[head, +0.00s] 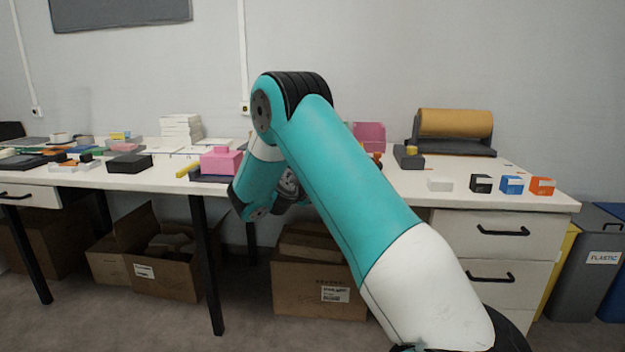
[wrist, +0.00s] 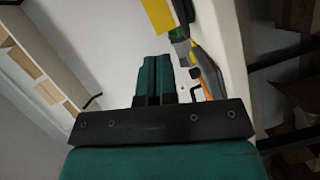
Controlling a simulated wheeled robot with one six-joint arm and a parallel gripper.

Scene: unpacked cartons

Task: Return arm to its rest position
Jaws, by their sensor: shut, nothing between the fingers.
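My arm, teal with a white lower section, spans the middle of the head view, bent at a black-ribbed elbow above the desk (head: 430,190). Its forearm folds down in front of the desk's front edge. In the wrist view my gripper (wrist: 157,62) shows two dark teal fingers lying side by side, shut and empty. A yellow object (wrist: 158,14) and small grey and orange items appear beyond the fingers; I cannot tell how far off they are.
A pink box (head: 221,161) and a black box (head: 130,163) sit on the desk left of the arm. Small white, black, blue and orange boxes (head: 541,186) stand at the right. Cartons (head: 318,288) lie below, bins (head: 574,285) at far right.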

